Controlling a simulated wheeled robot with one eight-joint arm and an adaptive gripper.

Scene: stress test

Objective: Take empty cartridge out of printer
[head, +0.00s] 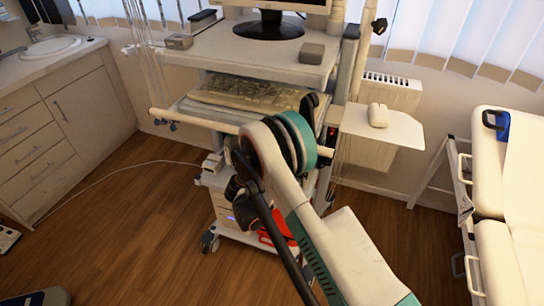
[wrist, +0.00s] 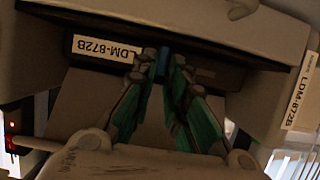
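The printer appears in the wrist view as a pale grey housing (wrist: 285,25) with a dark recess across its front. A white label reading LDM-872B (wrist: 105,49) shows upside down inside the recess, and a second such label (wrist: 298,103) is on the right side. My gripper (wrist: 163,66) points into the recess. Its teal fingers converge, with the tips close together on a small blue piece (wrist: 163,62). This piece may be part of the cartridge; the rest of the cartridge cannot be made out. In the head view my arm hides the gripper tips.
A white wheeled cart (head: 262,62) carries a monitor base (head: 268,25) and keyboard (head: 250,93). A side shelf (head: 395,130) holds a pale device. A bed (head: 500,200) stands right, a sink cabinet (head: 70,115) left.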

